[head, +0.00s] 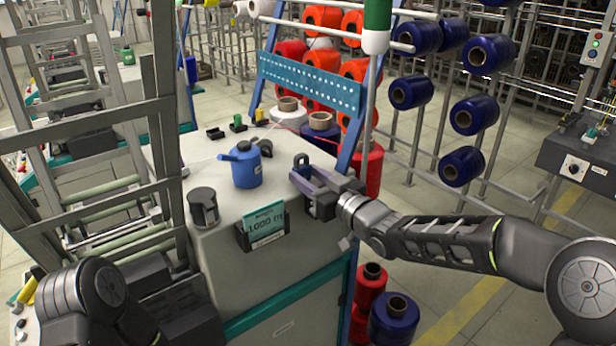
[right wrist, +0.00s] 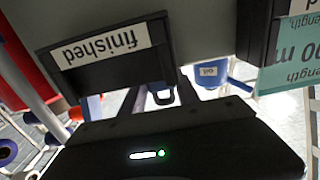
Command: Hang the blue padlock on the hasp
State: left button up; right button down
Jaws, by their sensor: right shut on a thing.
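My right gripper (head: 305,178) reaches in from the right over the right edge of the grey cabinet top. It is shut on a small dark blue thing with a loop, which I take for the padlock (head: 301,161). In the right wrist view a dark loop (right wrist: 165,96) shows between the fingers; the padlock's body is mostly hidden there. I cannot make out the hasp in either view. Part of my left arm shows at the lower left of the head view, but its gripper is out of view.
A black box labelled "finished" (right wrist: 110,55) is close to my right gripper. Thread spools (head: 370,170) stand behind and right.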

jog(key=shift+r, duration=0.1)
